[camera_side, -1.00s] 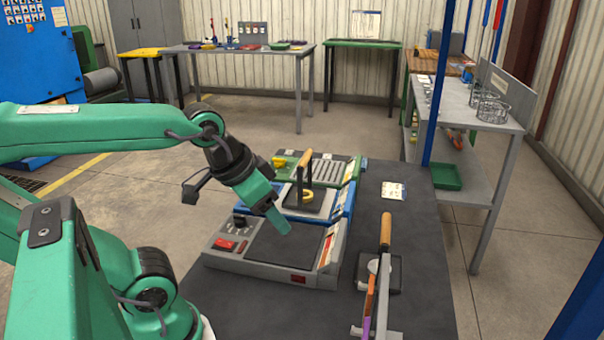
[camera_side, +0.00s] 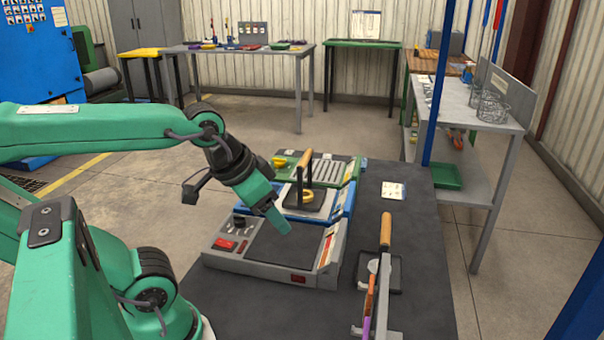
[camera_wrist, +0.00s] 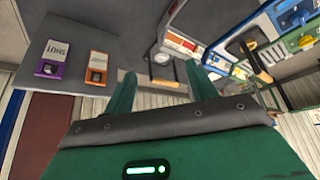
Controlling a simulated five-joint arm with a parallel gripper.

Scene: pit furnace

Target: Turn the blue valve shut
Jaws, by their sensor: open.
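In the side view my gripper (camera_side: 281,222) points down and right above the dark plate of the grey front unit (camera_side: 265,271). In the wrist view its two green fingers (camera_wrist: 163,84) stand apart with nothing between them. Behind it is a blue-edged unit (camera_side: 329,218) with a pan-like black plate (camera_side: 306,207) and a wooden handle. A blue valve is not clear in the side view; my gripper covers the left part of the blue unit. In the wrist view a blue fitting (camera_wrist: 294,17) shows at upper right, too small to tell how it is turned.
A green unit with a yellow knob (camera_side: 279,162) stands behind the blue one. At right are a wooden-handled tool (camera_side: 386,229) and a rack of tags. The wrist view shows a purple SHUT tag (camera_wrist: 51,68) and an orange tag (camera_wrist: 97,67). The bench's right side has bare room.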

